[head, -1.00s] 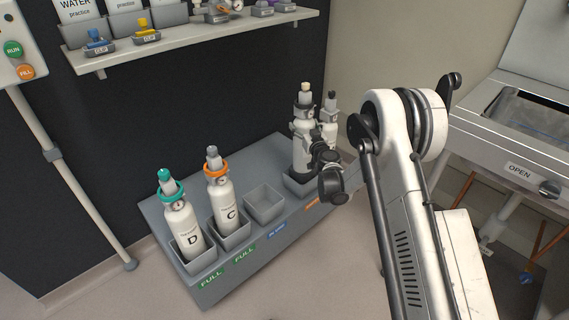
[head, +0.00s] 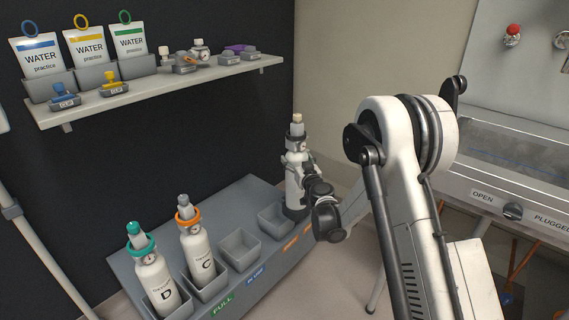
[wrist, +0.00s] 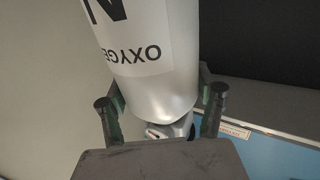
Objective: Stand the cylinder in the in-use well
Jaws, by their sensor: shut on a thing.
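A white oxygen cylinder (head: 295,180) with a cream-topped valve is at the far right end of the grey rack (head: 215,258) in the head view. My gripper (head: 308,172) is shut on a cylinder there, and my wrist partly covers it. In the wrist view, the white OXYGEN cylinder (wrist: 150,50) fills the space between the fingers (wrist: 161,112), its lettering upside down. Whether its base is clear of the rack is hard to tell. The in-use well (head: 240,250), with a blue label (head: 256,275), is empty.
Cylinders D (head: 153,280) and C (head: 197,250) stand in the wells left of the in-use well. An empty well (head: 274,220) with an orange label lies to its right. A shelf (head: 165,90) with water bags overhangs behind. A steel unit (head: 510,190) stands right.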

